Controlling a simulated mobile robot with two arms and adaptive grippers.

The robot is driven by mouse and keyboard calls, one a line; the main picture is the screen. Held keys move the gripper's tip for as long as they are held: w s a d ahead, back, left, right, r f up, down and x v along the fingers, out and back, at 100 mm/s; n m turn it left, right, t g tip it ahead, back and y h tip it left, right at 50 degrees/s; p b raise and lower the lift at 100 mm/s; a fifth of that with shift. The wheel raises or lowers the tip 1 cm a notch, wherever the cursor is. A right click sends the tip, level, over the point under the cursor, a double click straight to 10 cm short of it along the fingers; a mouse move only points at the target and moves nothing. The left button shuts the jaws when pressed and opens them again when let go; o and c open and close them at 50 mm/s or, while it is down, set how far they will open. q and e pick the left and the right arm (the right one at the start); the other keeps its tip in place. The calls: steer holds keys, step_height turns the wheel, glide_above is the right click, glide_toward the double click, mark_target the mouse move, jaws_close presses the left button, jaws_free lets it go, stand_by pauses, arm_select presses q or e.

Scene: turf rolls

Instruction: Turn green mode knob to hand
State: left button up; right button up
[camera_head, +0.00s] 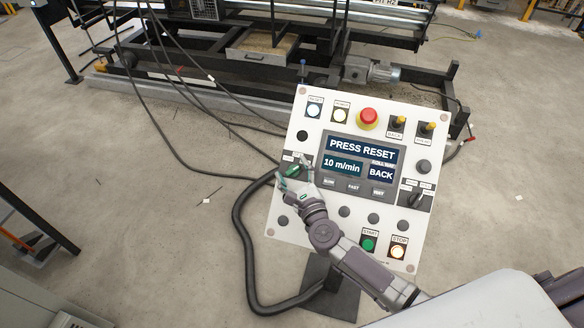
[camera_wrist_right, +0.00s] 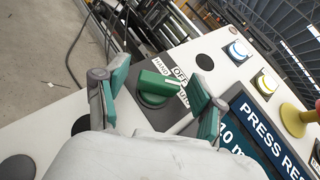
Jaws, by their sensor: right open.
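The green mode knob (camera_wrist_right: 153,88) sits on a dark plate on the control panel (camera_head: 290,222), with HAND, OFF and AUTO labels beside it in the right wrist view. I cannot tell surely which label it points at. My right gripper (camera_wrist_right: 158,82) is open, with one green-padded finger on each side of the knob. A gap shows between each finger and the knob in that view; depth is hard to judge. In the head view my right gripper (camera_head: 293,173) is at the panel's left side and hides most of the knob. My left gripper is not in view.
The panel carries a red emergency button (camera_head: 368,118), a PRESS RESET display (camera_head: 362,150), a black selector (camera_head: 416,197), a green START button (camera_head: 368,244) and a lit STOP button (camera_head: 398,251). A thick black hose (camera_head: 238,235) loops left of the panel. Machine framing stands behind.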

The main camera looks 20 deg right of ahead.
steer(key=shift+w, duration=0.35)
